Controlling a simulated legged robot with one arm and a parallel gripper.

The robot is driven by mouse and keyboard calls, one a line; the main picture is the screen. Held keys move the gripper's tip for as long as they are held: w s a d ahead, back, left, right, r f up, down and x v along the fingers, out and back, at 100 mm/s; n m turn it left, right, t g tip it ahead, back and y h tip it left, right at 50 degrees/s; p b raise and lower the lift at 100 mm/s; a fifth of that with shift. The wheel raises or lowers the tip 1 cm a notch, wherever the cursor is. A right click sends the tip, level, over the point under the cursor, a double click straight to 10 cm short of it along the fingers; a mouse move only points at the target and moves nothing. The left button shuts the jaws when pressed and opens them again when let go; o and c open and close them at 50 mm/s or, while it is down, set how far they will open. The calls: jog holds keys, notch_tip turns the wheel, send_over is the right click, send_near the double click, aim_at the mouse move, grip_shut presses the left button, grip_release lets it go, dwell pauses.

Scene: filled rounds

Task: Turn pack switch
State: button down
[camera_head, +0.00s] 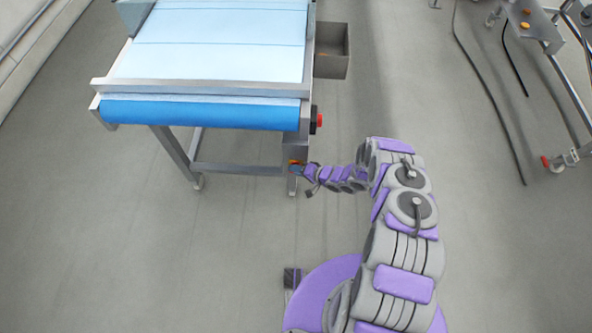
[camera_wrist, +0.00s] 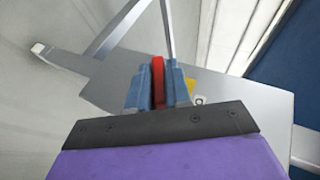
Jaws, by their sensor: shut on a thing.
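The pack switch has a red handle (camera_wrist: 158,72), seen in the middle of the wrist view. It sits on a grey metal plate (camera_wrist: 225,98), with a small yellow patch (camera_wrist: 191,87) beside it. My gripper (camera_wrist: 158,90) has blue fingertips, one on each side of the red handle, shut on it. In the head view my gripper (camera_head: 298,169) reaches the conveyor's near right leg, where a small orange-red bit shows. The fingertips hide part of the handle and its base, so its exact angle is hard to tell.
The conveyor (camera_head: 200,87) with a white and blue belt stands at upper left. A red and black button (camera_head: 318,120) sits on its right side, above my gripper. A grey bin (camera_head: 332,52) is beside it. A wheeled frame (camera_head: 562,90) and dark cables lie right. Floor between is clear.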

jog(key=shift+d, duration=0.15)
jog(key=c, duration=1.1)
grip_release()
jog(key=shift+w, duration=0.1)
jog(key=shift+c, duration=0.2)
jog(key=p+v, duration=0.3)
jog(key=v, duration=1.4)
jog(key=shift+d, duration=0.15)
jog(key=shift+o, duration=0.3)
